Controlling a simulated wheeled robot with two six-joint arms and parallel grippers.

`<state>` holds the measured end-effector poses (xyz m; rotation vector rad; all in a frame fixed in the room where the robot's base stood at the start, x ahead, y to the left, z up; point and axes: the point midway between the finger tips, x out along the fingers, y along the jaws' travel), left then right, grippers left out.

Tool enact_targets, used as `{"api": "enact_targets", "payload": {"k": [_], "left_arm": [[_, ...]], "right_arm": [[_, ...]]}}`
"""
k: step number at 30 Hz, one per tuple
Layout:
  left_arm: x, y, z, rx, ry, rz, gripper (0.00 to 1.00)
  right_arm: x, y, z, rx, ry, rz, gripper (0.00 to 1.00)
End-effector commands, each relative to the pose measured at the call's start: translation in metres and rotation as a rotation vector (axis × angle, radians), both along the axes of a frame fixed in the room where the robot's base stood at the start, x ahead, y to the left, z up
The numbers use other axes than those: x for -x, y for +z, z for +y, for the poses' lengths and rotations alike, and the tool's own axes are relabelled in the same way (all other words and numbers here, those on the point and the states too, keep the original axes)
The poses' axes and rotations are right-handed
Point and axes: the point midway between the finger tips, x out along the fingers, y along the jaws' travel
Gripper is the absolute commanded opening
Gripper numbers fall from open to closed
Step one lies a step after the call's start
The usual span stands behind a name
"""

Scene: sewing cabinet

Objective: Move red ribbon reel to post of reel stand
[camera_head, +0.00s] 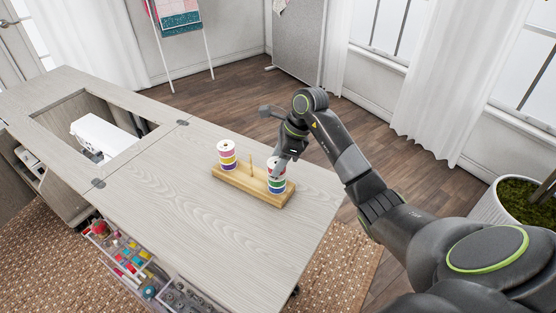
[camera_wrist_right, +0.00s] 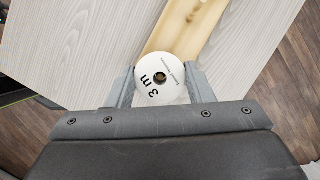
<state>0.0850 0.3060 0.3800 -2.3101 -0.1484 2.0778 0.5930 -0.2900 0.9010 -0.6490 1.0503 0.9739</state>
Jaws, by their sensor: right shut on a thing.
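The reel stand (camera_head: 240,184) is a wooden bar on the cabinet top with a bare middle post (camera_head: 251,165). At its right end is a stack of reels with green (camera_head: 275,185) low down. The red ribbon reel (camera_head: 277,174) appears at the top of this stack. My right gripper (camera_head: 278,164) is shut on it from above. In the right wrist view the jaws (camera_wrist_right: 160,72) flank a white reel face (camera_wrist_right: 161,92) marked "3 m", with a hole in its middle. Its ribbon is hidden there. My left gripper is out of view.
A white sewing machine (camera_head: 100,135) sits in the cabinet opening. The cabinet top (camera_head: 190,215) around the stand is clear. An open drawer (camera_head: 128,258) holds coloured spools.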

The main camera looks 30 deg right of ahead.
Motion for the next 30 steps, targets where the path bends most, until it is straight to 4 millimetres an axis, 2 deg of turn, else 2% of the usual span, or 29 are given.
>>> {"api": "enact_targets", "payload": {"k": [13, 14, 19, 30], "left_arm": [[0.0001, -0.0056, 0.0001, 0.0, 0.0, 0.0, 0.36], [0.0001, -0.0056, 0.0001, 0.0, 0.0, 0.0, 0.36], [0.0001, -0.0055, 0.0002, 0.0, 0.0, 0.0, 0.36], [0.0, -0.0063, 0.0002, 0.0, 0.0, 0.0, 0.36]], "right_arm": [[-0.0001, -0.0043, -0.0001, 0.0, 0.0, 0.0, 0.26], [-0.0001, -0.0043, -0.0001, 0.0, 0.0, 0.0, 0.49], [-0.0001, -0.0043, -0.0001, 0.0, 0.0, 0.0, 0.71], [0.0004, -0.0004, -0.0019, 0.0, 0.0, -0.001, 0.73]]}}
